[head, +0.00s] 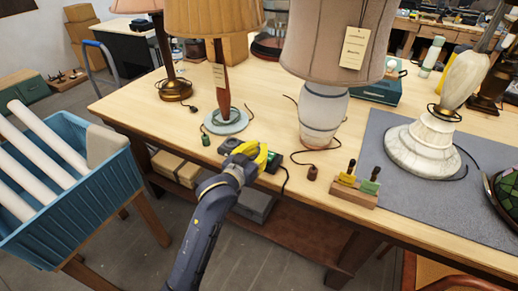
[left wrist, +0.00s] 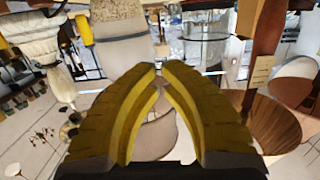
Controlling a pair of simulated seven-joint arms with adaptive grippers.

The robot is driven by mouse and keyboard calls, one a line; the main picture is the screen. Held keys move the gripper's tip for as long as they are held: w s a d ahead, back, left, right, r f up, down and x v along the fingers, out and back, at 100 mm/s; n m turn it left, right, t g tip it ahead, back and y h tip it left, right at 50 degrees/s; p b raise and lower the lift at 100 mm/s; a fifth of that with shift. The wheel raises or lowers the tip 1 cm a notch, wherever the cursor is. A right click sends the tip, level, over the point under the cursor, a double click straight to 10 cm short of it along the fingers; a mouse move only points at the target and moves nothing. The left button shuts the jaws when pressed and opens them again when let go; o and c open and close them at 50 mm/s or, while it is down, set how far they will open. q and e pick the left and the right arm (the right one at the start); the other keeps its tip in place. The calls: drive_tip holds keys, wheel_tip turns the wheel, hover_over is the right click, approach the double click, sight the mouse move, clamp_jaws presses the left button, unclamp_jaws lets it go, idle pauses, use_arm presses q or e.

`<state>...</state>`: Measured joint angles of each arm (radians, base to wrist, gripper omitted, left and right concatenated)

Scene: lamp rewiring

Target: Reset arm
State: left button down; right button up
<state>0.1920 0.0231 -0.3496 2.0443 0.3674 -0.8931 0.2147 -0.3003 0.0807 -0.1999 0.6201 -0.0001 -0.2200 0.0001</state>
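My left gripper (head: 258,152), with yellow fingers, is over the front edge of the wooden workbench (head: 130,108). In the left wrist view its fingers (left wrist: 160,68) come together at the tips, with a gap only lower down. It looks shut, with nothing clearly held. A small dark box with a green part (head: 273,162) is just beside the fingers and partly hidden by them. Contact cannot be told. My right gripper is not in view.
Tagged lamps with a white base (head: 322,118) and red stem (head: 223,85) stand behind the gripper. A wooden block with small tools (head: 354,188) and a marble lamp (head: 425,147) on a grey mat (head: 480,205) are right. A blue bin (head: 85,205) stands left.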

use_arm(q)
drive_tip(key=s+a+f+g+y, duration=0.2)
drive_tip(key=s+a+f+y, duration=0.2)
drive_tip(key=s+a+f, duration=0.6)
drive_tip(key=s+a+f+m+g+y, duration=0.1)
drive_tip(key=s+a+f+g+y, duration=0.3)
drive_tip(key=s+a, duration=0.7)
drive_tip(key=s+a+f+m+g+y, duration=0.15)
drive_tip(key=s+a+f+y, duration=0.4)
drive_tip(key=s, duration=0.85)
drive_tip(key=s+d+f+g+h, duration=0.2)
drive_tip(key=f+h, duration=0.1)
drive_tip(key=f, duration=1.4)
drive_tip(key=s+d+f+g+h, duration=0.2)
drive_tip(key=f, duration=1.5)
drive_tip(key=s+f+n+g+h, duration=0.1)
drive_tip(key=s+f+n+g, duration=0.1)
drive_tip(key=s+f, duration=1.6)
drive_tip(key=shift+s+f+n+h, duration=0.15)
drive_tip(key=shift+s+n+h, duration=0.2)
drive_tip(key=shift+s+n, duration=0.6)
